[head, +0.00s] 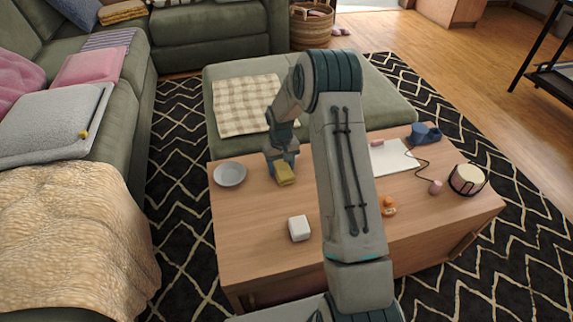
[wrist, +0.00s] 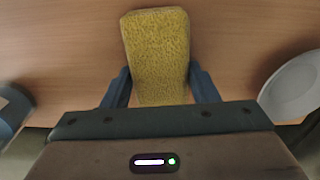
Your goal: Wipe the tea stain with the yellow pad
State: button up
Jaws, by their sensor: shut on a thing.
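The yellow pad (head: 285,173) is a small textured block between the fingers of my gripper (head: 282,163), at the far left part of the wooden coffee table (head: 255,225). In the wrist view the pad (wrist: 157,55) fills the middle, with a blue-grey finger on each side of it. My gripper (wrist: 160,90) is shut on it. The pad is low over the table top; I cannot tell whether it touches the wood. No tea stain shows in either view; my arm covers part of the table.
A grey bowl (head: 230,174) stands left of the pad. A white block (head: 299,228) sits in front. Right of my arm are a white sheet (head: 395,160), a blue mug-like object (head: 425,134), small orange items (head: 388,206) and a round drum-like object (head: 467,179). The table's left front is clear.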

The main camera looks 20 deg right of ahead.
aim_at(305, 163)
jog(key=shift+a+f, duration=0.15)
jog(key=shift+a, duration=0.85)
jog(key=shift+w, duration=0.8)
jog(key=shift+d+r+p, duration=0.15)
jog(key=shift+d, duration=0.8)
jog(key=shift+d+r+p, duration=0.1)
jog(key=shift+d+p, duration=0.05)
jog(key=shift+d, duration=0.75)
jog(key=shift+d+f, duration=0.2)
jog(key=shift+d, duration=1.65)
jog(key=shift+d+r, duration=0.1)
jog(key=shift+d, duration=3.5)
